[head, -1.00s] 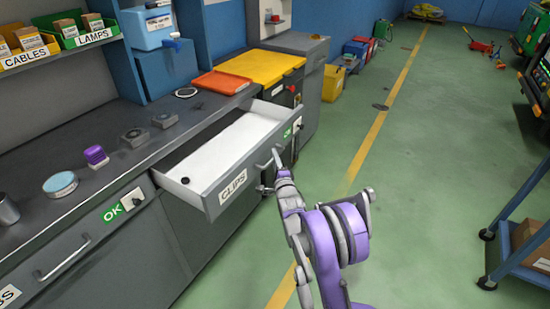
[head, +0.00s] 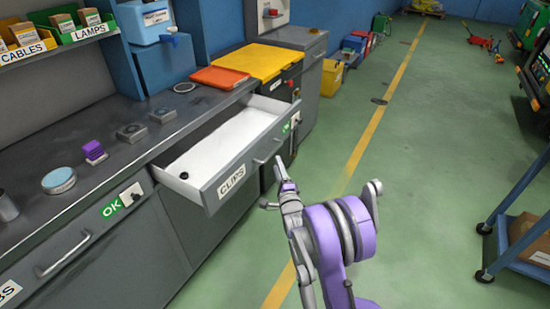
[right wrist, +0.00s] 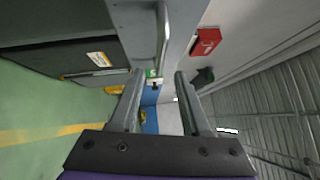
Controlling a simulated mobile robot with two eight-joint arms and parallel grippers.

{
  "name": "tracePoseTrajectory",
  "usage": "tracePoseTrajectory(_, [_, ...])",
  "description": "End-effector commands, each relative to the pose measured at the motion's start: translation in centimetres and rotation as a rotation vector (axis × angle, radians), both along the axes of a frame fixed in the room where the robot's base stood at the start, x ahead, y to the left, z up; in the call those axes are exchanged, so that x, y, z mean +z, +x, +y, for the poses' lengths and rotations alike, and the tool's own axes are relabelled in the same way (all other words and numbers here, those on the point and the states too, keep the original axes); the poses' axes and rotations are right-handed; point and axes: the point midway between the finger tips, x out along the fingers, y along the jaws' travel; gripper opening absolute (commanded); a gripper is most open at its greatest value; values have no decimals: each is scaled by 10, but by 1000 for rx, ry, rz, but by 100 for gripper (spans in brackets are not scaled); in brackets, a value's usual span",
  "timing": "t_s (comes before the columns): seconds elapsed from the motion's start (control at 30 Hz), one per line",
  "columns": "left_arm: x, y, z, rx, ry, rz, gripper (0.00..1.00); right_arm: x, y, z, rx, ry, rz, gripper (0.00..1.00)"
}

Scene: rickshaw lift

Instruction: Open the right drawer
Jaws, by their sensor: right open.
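The right drawer, labelled CLIPS (head: 205,188), stands pulled out from the grey workbench, with its white inside showing. Its bar handle (head: 267,156) is on the front, right of the label. My right gripper (head: 271,184) is open and empty, just in front of the drawer front and slightly below the handle, apparently apart from it. In the right wrist view the handle (right wrist: 162,38) lies beyond the two spread fingertips (right wrist: 159,75), with nothing between them. A small dark round thing lies in the drawer's near corner. My left gripper is not in view.
A closed left drawer (head: 30,285) with a bar handle is at the lower left. Several small items lie on the worktop (head: 110,170). A blue cart (head: 512,235) stands at the right. The green floor (head: 420,180) between is clear.

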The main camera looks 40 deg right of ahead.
Motion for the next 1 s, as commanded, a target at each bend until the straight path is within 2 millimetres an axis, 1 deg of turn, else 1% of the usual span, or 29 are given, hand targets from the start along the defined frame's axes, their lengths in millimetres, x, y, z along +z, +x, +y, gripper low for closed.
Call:
tracePoseTrajectory(0.03, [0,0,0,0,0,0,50,-1,-8,4,0,0,0,47])
tracePoseTrajectory(0.1, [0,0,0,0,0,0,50,-2,-16,7,0,0,0,47])
tracePoseTrajectory(0.27, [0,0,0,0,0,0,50,-4,-26,12,0,0,0,47])
tracePoseTrajectory(0.83, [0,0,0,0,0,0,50,-4,-27,12,1,-1,3,47])
tracePoseTrajectory(0.93, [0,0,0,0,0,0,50,0,-26,20,5,-23,41,47])
tracePoseTrajectory(1.0, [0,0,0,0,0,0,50,4,-26,32,15,-60,108,47])
